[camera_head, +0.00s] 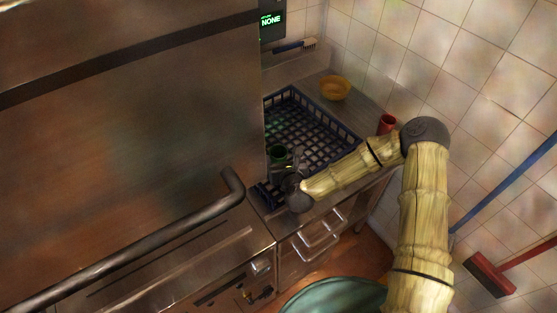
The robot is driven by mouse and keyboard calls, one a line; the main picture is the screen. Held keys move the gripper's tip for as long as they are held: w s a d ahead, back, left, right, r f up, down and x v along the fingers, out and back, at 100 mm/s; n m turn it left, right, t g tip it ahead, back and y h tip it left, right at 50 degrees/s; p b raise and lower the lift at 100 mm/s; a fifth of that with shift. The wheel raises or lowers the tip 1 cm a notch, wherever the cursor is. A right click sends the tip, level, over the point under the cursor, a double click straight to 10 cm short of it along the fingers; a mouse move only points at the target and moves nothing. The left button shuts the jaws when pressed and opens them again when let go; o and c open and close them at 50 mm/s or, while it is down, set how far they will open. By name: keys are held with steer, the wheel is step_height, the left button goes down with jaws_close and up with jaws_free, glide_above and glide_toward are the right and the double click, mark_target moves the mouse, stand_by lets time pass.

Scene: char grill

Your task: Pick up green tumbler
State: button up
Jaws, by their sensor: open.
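The green tumbler (277,152) is a small dark green cup near the left side of the blue plastic rack (350,133). Its rim shows, and its lower part is hidden or too dark to make out. My gripper (279,168) is at the tumbler, on its near side. The fingers are small and dark here, and I cannot tell whether they touch the tumbler or reach around it. The gripper is open.
A yellow bowl (335,88) and a red cup (387,124) stand on the counter beside the rack. A large metal hood with a bar handle (130,255) fills the left. A brush (295,46) lies at the back. A tiled wall is right.

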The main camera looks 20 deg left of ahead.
mark_target(277, 150)
steer(key=x, duration=0.1)
steer(key=p+x, duration=0.2)
steer(key=x, duration=0.1)
steer(key=shift+a+r, duration=0.25)
steer(key=shift+w+a+f, duration=0.1)
steer(key=shift+w+f, duration=0.15)
steer(key=c, duration=1.1)
